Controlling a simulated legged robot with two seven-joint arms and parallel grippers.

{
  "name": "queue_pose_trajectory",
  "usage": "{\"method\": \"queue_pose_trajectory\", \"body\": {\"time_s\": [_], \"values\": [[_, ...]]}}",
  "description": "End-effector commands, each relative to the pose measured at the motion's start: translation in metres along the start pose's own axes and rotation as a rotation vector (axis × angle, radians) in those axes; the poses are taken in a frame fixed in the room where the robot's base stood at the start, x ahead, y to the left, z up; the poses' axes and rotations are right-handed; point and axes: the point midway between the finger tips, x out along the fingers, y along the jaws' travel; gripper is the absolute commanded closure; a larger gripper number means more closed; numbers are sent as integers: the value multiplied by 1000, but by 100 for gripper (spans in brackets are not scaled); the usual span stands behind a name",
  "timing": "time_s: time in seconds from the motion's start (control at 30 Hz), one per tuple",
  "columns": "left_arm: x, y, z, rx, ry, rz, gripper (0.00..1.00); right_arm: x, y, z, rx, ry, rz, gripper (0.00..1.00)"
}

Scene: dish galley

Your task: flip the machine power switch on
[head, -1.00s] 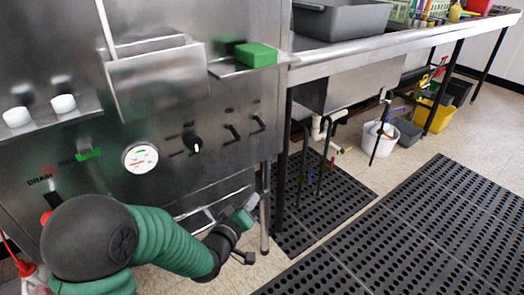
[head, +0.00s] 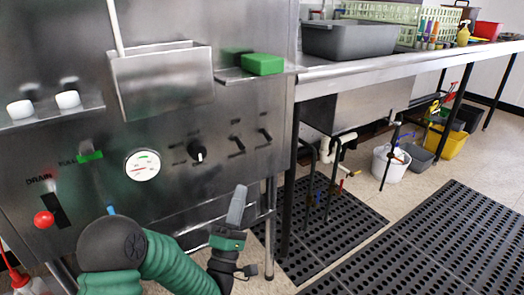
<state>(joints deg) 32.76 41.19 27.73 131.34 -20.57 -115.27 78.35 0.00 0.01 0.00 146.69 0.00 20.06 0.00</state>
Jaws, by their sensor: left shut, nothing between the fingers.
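The steel machine front (head: 110,170) fills the left half of the head view. Two small dark toggle switches, a left one (head: 238,146) and a right one (head: 265,136), sit on its panel right of a black rotary knob (head: 198,153). Their labels are too small to read, so I cannot tell which is power, or whether either is on. My left gripper (head: 241,190) is shut and empty, its fingers pointing up, below the toggles in the picture and seemingly apart from them.
The panel also has a round gauge (head: 142,165), a green lever (head: 90,157) and a red drain knob (head: 43,219). A green block (head: 262,64) lies on the small shelf above. A steel counter (head: 350,66) runs right. Black mats (head: 420,240) cover the floor.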

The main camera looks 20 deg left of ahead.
Motion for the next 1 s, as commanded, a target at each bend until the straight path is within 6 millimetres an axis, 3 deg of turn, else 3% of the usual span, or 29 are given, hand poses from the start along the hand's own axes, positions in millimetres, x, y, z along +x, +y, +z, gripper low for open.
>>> {"method": "queue_pose_trajectory", "body": {"time_s": [0.03, 0.27, 0.5, 0.6, 1.0], "values": [[13, 7, 2, -2, -1, -2, 100, -18, 0, -4, 0, 1, 0, 49], [50, 10, 3, -1, -2, -3, 100, -70, 0, -17, 0, 1, 0, 49], [97, 4, 2, 0, -2, 1, 100, -83, 0, -20, 0, 0, 0, 49], [107, 2, 16, -1, -3, -1, 100, -86, 0, -20, 0, 0, 0, 49], [119, 0, 29, 1, -1, -2, 100, -88, 0, -21, 0, 0, 0, 49]]}}
